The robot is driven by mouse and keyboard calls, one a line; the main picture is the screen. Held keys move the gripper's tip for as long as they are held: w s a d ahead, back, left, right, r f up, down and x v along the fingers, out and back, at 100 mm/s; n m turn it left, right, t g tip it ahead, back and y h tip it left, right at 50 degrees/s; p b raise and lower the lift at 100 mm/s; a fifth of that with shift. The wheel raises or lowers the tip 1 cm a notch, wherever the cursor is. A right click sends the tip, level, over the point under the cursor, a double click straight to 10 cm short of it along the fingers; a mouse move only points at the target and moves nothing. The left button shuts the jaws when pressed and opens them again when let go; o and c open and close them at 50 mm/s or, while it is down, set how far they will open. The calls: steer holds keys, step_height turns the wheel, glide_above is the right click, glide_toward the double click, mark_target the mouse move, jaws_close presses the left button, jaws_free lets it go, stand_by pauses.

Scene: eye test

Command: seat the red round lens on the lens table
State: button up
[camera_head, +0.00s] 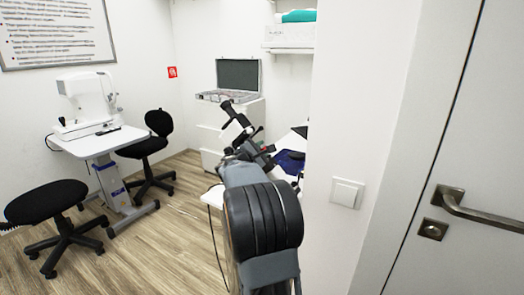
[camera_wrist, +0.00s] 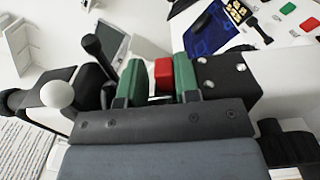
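My gripper (camera_wrist: 161,82) shows in the wrist view with its two green finger pads close together. A red piece (camera_wrist: 163,73) sits between the pads, and I take it to be the red lens. Only its blocky end shows; a round outline is hidden. A white table (camera_wrist: 272,38) with small coloured pieces lies beyond the gripper at the upper right of the wrist view. I cannot tell if it is the lens table.
A blue mat (camera_wrist: 207,30) lies on that table, near red (camera_wrist: 307,24) and green (camera_wrist: 288,9) pieces. An open case (camera_head: 232,88) stands on a white cabinet. A wall edge and door (camera_head: 450,130) close off the right. Stools (camera_head: 47,202) and an instrument desk stand left.

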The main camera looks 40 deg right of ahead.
steer(key=v, duration=1.3)
steer(key=shift+a, duration=0.4)
steer(key=s+a+f+m+g+y+p, duration=0.45)
steer(key=s+a+f+m+y, duration=0.3)
steer(key=s+f+y, duration=0.2)
steer(key=s+a+r+m+t+y+p, duration=0.2)
steer(key=s+a+r+y+p, duration=0.1)
steer(key=a, duration=0.6)
steer(key=s+a+r+m+t+y+p, duration=0.1)
steer(key=s+a+r+m+y+p, duration=0.1)
steer(key=a+r+y+p, duration=0.3)
steer(key=s+a+r+p, duration=0.1)
steer(key=a+r+p, duration=0.2)
steer(key=a+p, duration=0.1)
steer(key=shift+r+t+p, duration=0.2)
steer(key=shift+t+p, duration=0.15)
steer(key=shift+p, duration=0.05)
